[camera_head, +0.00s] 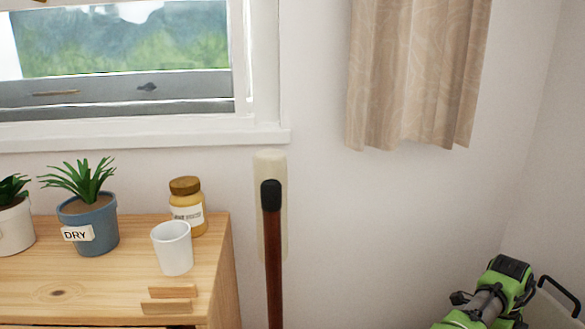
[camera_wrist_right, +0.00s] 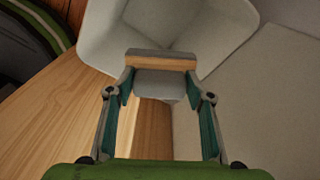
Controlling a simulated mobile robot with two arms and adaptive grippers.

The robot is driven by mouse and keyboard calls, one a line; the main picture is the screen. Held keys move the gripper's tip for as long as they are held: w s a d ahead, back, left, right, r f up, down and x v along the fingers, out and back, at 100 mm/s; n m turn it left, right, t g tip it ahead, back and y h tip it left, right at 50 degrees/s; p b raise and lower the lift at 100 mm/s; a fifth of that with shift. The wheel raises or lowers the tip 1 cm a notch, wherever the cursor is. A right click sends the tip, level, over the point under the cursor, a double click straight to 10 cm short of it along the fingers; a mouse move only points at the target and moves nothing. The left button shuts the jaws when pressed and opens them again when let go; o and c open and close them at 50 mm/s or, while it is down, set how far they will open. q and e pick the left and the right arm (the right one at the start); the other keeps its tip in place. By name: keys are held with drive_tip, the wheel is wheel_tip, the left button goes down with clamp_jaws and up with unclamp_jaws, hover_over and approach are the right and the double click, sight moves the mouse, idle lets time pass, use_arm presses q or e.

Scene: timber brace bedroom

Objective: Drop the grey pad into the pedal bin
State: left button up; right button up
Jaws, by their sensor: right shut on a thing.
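In the right wrist view my right gripper (camera_wrist_right: 161,84) is shut on a small block, the grey pad (camera_wrist_right: 160,56), which has a grey face and a tan wood-coloured edge. The pad spans the space between the two fingertips. Just past it is a pale, hollow, rounded container (camera_wrist_right: 105,42), which looks like the pedal bin; the pad overlaps it in the picture. I cannot tell how high the pad is above it. Neither pad nor bin shows in the head view. My left gripper is not in view.
A wooden dresser (camera_head: 110,272) holds a blue potted plant (camera_head: 90,228), a jar (camera_head: 188,208), a white cup (camera_head: 172,248) and small wooden pieces (camera_head: 168,299). A brown pole with a black tip (camera_head: 272,245) stands beside it. A curtain (camera_head: 415,75) hangs right of the window.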

drive_tip(key=o, duration=1.2)
drive_tip(key=shift+c, duration=0.2)
wheel_tip(320, 180, up, 12)
drive_tip(key=w, duration=0.1)
drive_tip(key=shift+a, duration=0.4)
drive_tip(key=shift+w, duration=0.1)
